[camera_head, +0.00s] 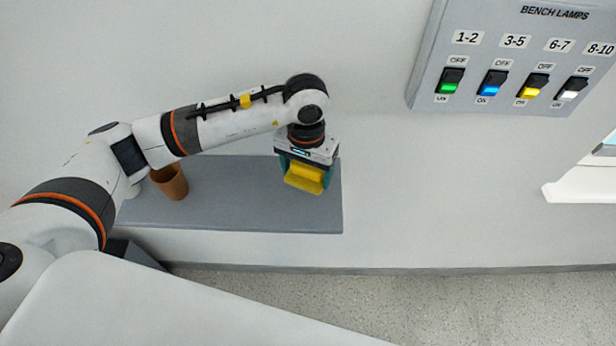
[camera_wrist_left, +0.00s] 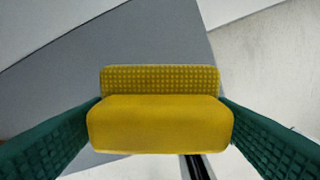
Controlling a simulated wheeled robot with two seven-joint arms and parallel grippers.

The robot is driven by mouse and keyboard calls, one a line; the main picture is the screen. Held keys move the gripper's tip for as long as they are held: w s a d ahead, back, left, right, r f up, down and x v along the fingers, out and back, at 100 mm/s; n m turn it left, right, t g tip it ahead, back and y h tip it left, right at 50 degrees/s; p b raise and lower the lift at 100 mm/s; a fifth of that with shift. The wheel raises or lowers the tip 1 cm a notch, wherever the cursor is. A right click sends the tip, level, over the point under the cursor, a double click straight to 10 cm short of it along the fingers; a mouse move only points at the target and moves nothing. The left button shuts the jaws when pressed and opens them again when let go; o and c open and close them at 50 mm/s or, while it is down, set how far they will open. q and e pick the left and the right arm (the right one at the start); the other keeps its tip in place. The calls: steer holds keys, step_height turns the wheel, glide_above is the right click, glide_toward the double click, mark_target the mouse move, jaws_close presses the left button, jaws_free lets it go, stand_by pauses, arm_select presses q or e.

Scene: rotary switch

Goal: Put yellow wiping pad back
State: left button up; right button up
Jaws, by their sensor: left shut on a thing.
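The yellow wiping pad (camera_head: 304,178) is in my left gripper (camera_head: 306,172), over the right end of the grey shelf (camera_head: 240,212). In the left wrist view the pad (camera_wrist_left: 160,125) fills the space between two green fingers, with a dimpled strip along its far edge. The left gripper (camera_wrist_left: 160,128) is shut on the pad from both sides. I cannot tell whether the pad touches the shelf. My right gripper is not in view.
A brown cup (camera_head: 171,183) stands on the left part of the shelf, close to my left arm. A panel of several switches labelled bench lamps (camera_head: 430,90) is on the wall at upper right. The shelf between cup and gripper is bare.

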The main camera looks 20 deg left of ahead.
mark_target(307, 195)
arm_select(q)
steer(key=shift+s+f, duration=0.15)
steer(key=shift+f, duration=0.6)
steer(key=f+p, duration=0.1)
steer(key=f, duration=0.2)
steer(key=shift+w+f+p, duration=0.1)
steer(key=shift+w+p, duration=0.2)
steer(key=shift+p, duration=0.05)
steer(key=shift+f, duration=0.35)
steer(key=shift+f+b, duration=0.2)
steer(key=shift+b, duration=0.1)
steer(key=o, duration=1)
steer(key=shift+r, duration=0.1)
steer(key=shift+c, duration=0.2)
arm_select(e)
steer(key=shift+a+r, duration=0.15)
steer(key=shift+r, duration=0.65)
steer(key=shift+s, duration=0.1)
